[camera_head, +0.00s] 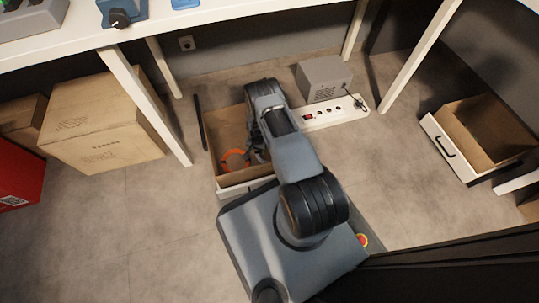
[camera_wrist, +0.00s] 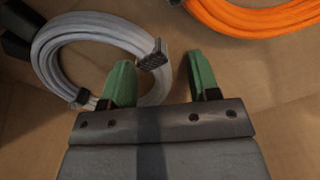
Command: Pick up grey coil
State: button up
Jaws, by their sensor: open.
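In the wrist view, the grey coil (camera_wrist: 52,52) lies at the upper left on a brown surface, a ring of pale cable with dark ties. My gripper (camera_wrist: 158,72) is open, its two green fingers pointing toward the top of the picture. The left finger overlaps the coil's lower right part in the picture, and a dark tie of the coil shows between the fingers. I cannot tell whether they touch. In the head view, my arm reaches down into an open drawer box (camera_head: 222,130); the grey coil is hidden there behind my arm.
An orange coil (camera_wrist: 262,18) lies at the upper right in the wrist view; it also shows in the drawer in the head view (camera_head: 236,160). A grey box (camera_head: 325,78) and a white power strip (camera_head: 330,114) stand right of the drawer. Cartons (camera_head: 105,125) stand left; another drawer (camera_head: 482,135) lies right.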

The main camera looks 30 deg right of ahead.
jog(key=shift+r, duration=0.1)
jog(key=shift+c, duration=0.2)
grip_shut()
